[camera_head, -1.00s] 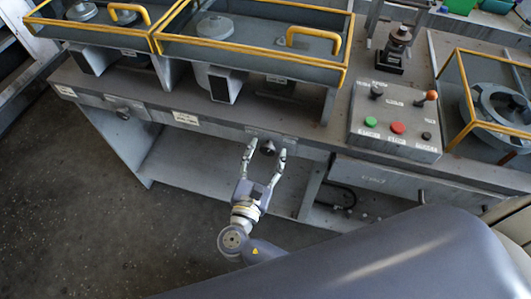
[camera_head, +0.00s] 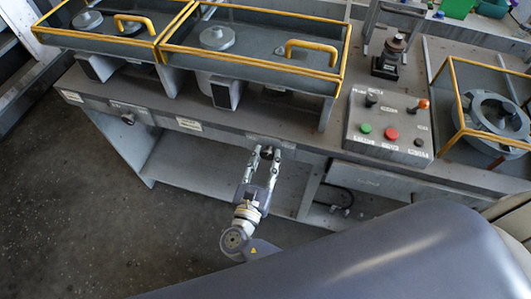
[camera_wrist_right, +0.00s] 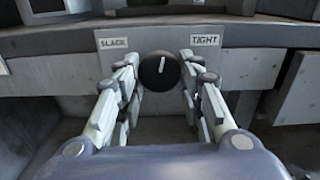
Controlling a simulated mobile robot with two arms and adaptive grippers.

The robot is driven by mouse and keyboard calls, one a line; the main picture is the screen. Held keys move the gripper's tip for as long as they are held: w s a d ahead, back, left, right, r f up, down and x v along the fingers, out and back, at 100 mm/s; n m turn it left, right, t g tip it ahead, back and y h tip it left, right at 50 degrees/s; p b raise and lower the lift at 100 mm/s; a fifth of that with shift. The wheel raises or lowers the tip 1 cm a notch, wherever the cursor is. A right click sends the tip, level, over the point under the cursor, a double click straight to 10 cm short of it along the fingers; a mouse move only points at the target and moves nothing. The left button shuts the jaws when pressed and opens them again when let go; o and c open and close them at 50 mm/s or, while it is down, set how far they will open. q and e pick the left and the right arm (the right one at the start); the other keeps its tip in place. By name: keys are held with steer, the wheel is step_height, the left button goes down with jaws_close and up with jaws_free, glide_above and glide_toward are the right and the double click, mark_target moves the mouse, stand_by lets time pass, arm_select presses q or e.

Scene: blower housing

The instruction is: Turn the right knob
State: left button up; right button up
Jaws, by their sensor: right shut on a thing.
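The right knob (camera_wrist_right: 159,71) is round and black with a pale pointer line. The line stands nearly upright, tipped slightly right, between the plates SLACK (camera_wrist_right: 113,43) and TIGHT (camera_wrist_right: 205,41). The knob sits on the bench's front edge and is mostly hidden by the fingers in the head view. My right gripper (camera_head: 267,154) is shut on the knob, one finger on each side. In the wrist view a finger stands at each side of it. A second dark knob (camera_head: 127,119) sits farther left on the same front edge. My left gripper is not in view.
A control box (camera_head: 392,125) with buttons and levers stands on the bench, right of the gripper. Yellow-framed guards (camera_head: 250,60) cover machines behind. Below the front edge lies a lower shelf (camera_head: 215,172). Open floor (camera_head: 80,220) is to the left.

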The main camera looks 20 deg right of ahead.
steer(key=shift+r+n+p, duration=0.25)
steer(key=shift+n+p, duration=0.45)
steer(key=shift+n, duration=0.1)
steer(key=shift+f+n, duration=0.15)
steer(key=shift+n, duration=0.15)
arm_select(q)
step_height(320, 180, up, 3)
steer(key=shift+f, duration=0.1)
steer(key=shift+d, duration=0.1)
arm_select(e)
steer(key=o, duration=1.1)
steer(key=shift+f, duration=0.1)
steer(key=shift+c, duration=0.2)
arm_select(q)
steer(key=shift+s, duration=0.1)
arm_select(e)
steer(key=shift+s, duration=0.1)
steer(key=v, duration=1.1)
steer(key=shift+s+a, duration=0.25)
steer(key=shift+s, duration=0.05)
